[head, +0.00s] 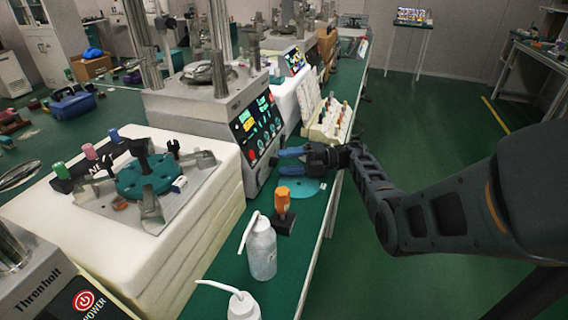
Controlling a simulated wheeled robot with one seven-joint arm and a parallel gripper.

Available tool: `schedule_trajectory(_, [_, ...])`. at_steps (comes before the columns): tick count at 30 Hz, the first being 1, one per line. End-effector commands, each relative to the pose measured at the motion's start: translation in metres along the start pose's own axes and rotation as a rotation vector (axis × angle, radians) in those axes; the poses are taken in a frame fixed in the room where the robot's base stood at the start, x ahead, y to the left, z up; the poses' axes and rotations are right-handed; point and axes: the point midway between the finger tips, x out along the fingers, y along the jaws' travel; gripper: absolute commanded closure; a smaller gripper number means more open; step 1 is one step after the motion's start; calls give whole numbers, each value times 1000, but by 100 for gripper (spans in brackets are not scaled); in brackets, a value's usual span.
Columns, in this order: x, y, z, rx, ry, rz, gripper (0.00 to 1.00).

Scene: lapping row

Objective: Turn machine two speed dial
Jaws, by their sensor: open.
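The second lapping machine from the front (200,100) stands on the bench at centre left. Its dark control panel (257,128) faces right and carries lit green and yellow displays and several small round knobs. The knobs are too small to tell which one is the speed dial. My gripper (285,161) is open and empty, with its two blue-tipped fingers pointing left at the lower part of this panel. A gap seems to remain between the fingertips and the panel, but I cannot tell how wide it is.
An orange-handled tool (283,203) and a white wash bottle (262,250) stand on the bench in front of the gripper. A second bottle (243,306) is nearer. A white rack of small bottles (330,122) lies beyond. The green floor on the right is open.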

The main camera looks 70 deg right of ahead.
Motion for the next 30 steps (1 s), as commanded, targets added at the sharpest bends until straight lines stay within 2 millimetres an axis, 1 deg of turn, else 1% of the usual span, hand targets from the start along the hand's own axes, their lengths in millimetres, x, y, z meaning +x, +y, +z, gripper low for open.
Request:
schedule_trajectory(1, [-9, -2, 1, -1, -5, -1, 44])
schedule_trajectory(6, [-38, -2, 1, -1, -4, -1, 44])
schedule_trajectory(9, [-51, -2, 1, -1, -4, -1, 44])
schedule_trajectory(12, [-60, -2, 0, 0, -3, -1, 44])
schedule_trajectory(16, [-64, -1, 0, 1, -2, -1, 44])
schedule_trajectory(30, [-64, -1, 0, 0, -2, -1, 44])
